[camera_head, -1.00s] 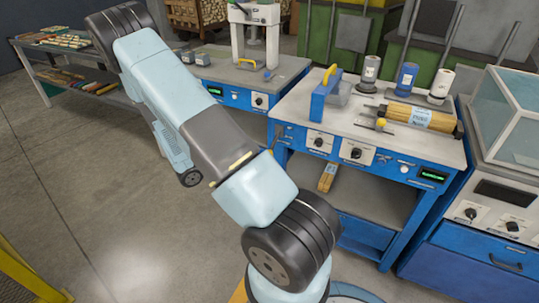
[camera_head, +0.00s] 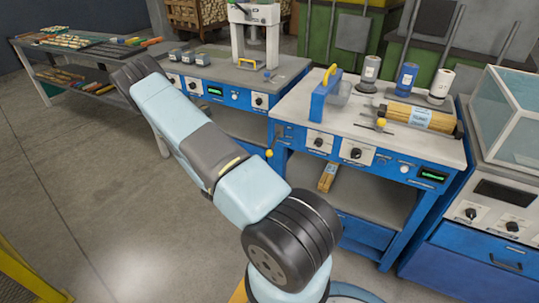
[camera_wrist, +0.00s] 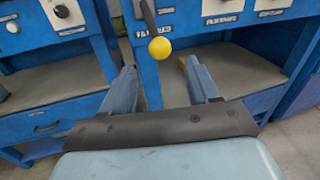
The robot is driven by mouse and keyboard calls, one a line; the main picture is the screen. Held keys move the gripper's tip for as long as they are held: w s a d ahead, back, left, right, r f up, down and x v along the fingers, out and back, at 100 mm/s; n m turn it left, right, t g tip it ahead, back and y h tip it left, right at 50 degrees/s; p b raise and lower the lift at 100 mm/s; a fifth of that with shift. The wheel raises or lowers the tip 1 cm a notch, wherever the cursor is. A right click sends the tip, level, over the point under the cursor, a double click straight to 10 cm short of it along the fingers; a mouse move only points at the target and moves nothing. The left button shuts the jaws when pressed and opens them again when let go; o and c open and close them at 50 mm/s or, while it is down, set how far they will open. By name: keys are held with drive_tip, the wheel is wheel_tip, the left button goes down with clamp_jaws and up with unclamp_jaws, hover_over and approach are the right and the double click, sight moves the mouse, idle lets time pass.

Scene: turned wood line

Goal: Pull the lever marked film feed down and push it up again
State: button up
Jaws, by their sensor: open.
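A lever with a yellow ball knob (camera_wrist: 159,48) and a dark rod hangs on the blue bench front in the wrist view. A small label beside its rod seems to read film feed, but the print is blurred. The lever's yellow ball also shows at the left end of the middle bench in the head view (camera_head: 269,154). My gripper (camera_wrist: 160,65) is open and empty. In the wrist picture the ball appears between and just above its two fingertips, with no visible contact. My gripper cannot be made out in the head view.
A press (camera_head: 254,35) stands on the bench behind.

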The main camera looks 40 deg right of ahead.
sight(269, 154)
drive_tip(key=d, duration=0.5)
drive_tip(key=w+d, duration=0.1)
drive_tip(key=d, duration=0.2)
drive_tip(key=shift+w+d, duration=0.1)
clamp_jaws()
idle(0.4)
